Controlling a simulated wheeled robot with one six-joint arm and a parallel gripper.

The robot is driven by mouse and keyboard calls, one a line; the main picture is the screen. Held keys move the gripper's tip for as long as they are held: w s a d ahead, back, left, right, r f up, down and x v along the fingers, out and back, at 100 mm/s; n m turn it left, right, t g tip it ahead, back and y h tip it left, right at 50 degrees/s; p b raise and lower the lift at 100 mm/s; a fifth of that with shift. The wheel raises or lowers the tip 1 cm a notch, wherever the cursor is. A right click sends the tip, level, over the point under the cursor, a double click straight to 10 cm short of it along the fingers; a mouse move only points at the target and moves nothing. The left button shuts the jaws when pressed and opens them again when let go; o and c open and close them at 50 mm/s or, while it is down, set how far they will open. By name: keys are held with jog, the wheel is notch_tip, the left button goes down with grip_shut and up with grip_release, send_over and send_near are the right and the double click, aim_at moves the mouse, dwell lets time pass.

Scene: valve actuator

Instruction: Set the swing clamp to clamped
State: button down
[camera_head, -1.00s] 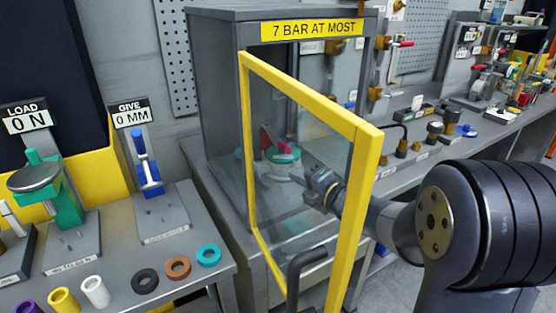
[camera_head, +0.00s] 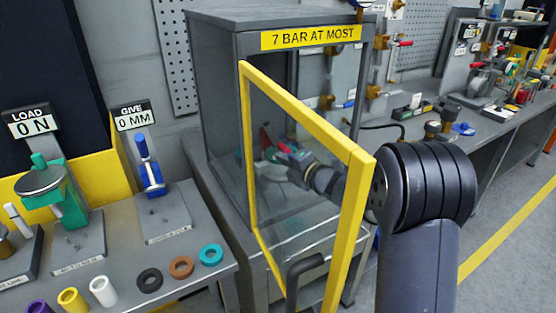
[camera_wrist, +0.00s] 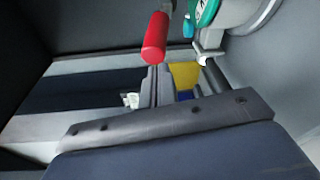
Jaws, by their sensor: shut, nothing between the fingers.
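A red handle (camera_head: 265,139) and a green-topped fixture stand inside the grey cabinet, seen through the clear panel of its open yellow-framed door (camera_head: 310,118). In the wrist view the red handle (camera_wrist: 155,38) stands close ahead, with a green ring (camera_wrist: 208,12) on a pale round body (camera_wrist: 243,14) at upper right. I cannot tell for certain which part is the swing clamp or how it is set. My gripper (camera_head: 294,160) is inside the cabinet by these parts, shut and empty. Its fingertips are hard to make out, and contact with the handle cannot be told.
The door frame and its dark pull handle (camera_head: 304,270) stand close to my arm. A yellow block (camera_wrist: 184,75) lies near the red handle. A bench with gauges and several coloured rings (camera_head: 181,267) is at left. Another bench (camera_head: 500,118) with fittings runs along the right.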

jog(key=shift+d, duration=0.15)
jog(key=d, duration=0.1)
jog(key=w+d, duration=0.1)
jog(key=d, duration=0.1)
jog(key=w+d+b, duration=0.1)
jog(key=d, duration=0.1)
jog(key=shift+w+r, duration=0.1)
jog(key=shift+w, duration=0.05)
dwell(0.4)
